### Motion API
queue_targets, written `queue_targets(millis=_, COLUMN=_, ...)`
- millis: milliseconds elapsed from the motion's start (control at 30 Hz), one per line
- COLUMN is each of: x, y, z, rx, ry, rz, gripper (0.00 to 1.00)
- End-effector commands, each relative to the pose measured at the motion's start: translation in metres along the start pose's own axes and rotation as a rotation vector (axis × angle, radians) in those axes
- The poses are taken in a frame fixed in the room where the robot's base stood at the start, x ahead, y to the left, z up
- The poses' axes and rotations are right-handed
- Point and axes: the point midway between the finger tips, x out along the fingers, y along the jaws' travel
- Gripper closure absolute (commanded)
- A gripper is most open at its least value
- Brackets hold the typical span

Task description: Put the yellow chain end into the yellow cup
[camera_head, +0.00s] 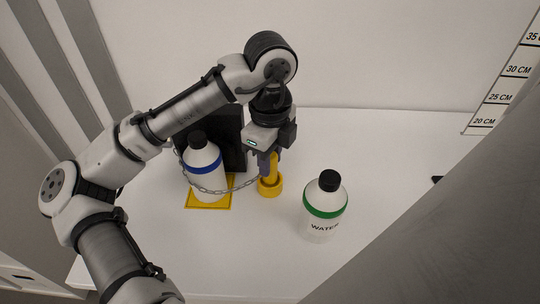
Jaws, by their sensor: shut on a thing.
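The yellow chain end (273,166) is a yellow upright piece between the fingers of my gripper (267,164). My gripper points down and is shut on it. The yellow cup (270,189) is a short round cup on the white table, directly below the fingers. The lower part of the chain end overlaps the cup's opening in this view; I cannot tell how deep it is inside. A thin metal chain (222,190) runs from the white bottle with the blue band (204,168) toward the cup, sagging a little.
The blue-banded bottle stands on a yellow mat (211,206), with a dark panel (235,150) behind it. A white bottle with a green band marked WATER (324,212) stands right of the cup. The white table (400,150) is mostly clear at the back right.

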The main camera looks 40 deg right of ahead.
Motion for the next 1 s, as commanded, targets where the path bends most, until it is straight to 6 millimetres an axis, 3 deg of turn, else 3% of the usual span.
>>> queue_targets(millis=200, x=-0.0094, y=-0.0001, z=-0.0001, rx=0.000, ry=0.001, rz=-0.001, gripper=0.99)
queue_targets(millis=1000, x=-0.0100, y=0.0002, z=-0.0002, rx=-0.004, ry=0.002, rz=0.001, gripper=0.99)
